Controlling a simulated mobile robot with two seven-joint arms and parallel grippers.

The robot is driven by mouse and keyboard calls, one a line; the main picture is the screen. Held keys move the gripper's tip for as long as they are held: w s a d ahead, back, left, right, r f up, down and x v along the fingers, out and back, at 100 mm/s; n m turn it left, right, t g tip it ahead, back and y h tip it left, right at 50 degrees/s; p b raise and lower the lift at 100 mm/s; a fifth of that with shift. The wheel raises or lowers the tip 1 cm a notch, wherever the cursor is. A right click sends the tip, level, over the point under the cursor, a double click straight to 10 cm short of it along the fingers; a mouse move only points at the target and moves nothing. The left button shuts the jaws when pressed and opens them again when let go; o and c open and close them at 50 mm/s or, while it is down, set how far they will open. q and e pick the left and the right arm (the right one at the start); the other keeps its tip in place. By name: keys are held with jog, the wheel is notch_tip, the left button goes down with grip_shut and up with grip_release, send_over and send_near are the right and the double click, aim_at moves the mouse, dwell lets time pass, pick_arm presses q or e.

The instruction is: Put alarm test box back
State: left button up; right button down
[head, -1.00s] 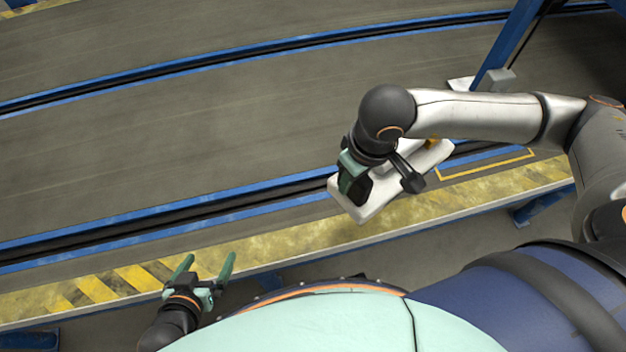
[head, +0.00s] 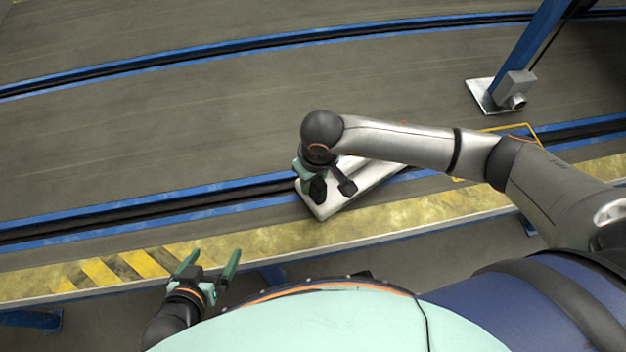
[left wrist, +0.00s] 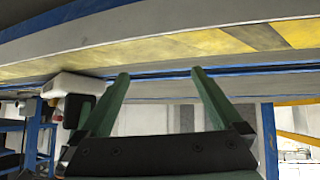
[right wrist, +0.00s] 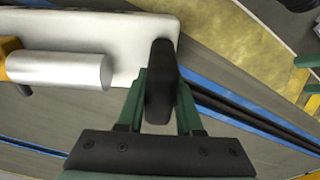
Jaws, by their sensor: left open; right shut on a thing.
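The alarm test box is a white, flat, long body (head: 355,197) held by my right gripper (head: 327,182) above the walkway edge in the head view. In the right wrist view its white face (right wrist: 120,38) fills the upper left, with a silver cylinder (right wrist: 70,68) and an orange part on it. The right fingers (right wrist: 160,85) are shut on a dark handle of the box. My left gripper (head: 208,268) is open and empty above the front of the striped walkway. In the left wrist view the box (left wrist: 72,86) shows at the left, beyond the open fingers (left wrist: 160,80).
A yellow-outlined rectangle (head: 535,131) lies on the blue-edged rail at the right, partly behind my right arm. A blue post (head: 535,50) with a grey box and white base stands behind it. The yellow walkway (head: 260,243) runs along the front. Grey floor beyond is clear.

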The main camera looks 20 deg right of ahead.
pick_arm(q)
jog(key=shift+w+r, duration=0.1)
jog(key=shift+w+r, duration=0.25)
jog(key=shift+w, duration=0.05)
pick_arm(e)
jog(key=shift+f, duration=0.15)
pick_arm(q)
jog(key=shift+w+r+t, duration=0.25)
jog(key=shift+r+t, duration=0.1)
jog(key=shift+t, duration=0.05)
pick_arm(e)
jog(key=c, duration=0.6)
grip_release()
jog(key=shift+o, duration=0.2)
pick_arm(q)
jog(key=shift+s+f, duration=0.1)
jog(key=shift+s, duration=0.05)
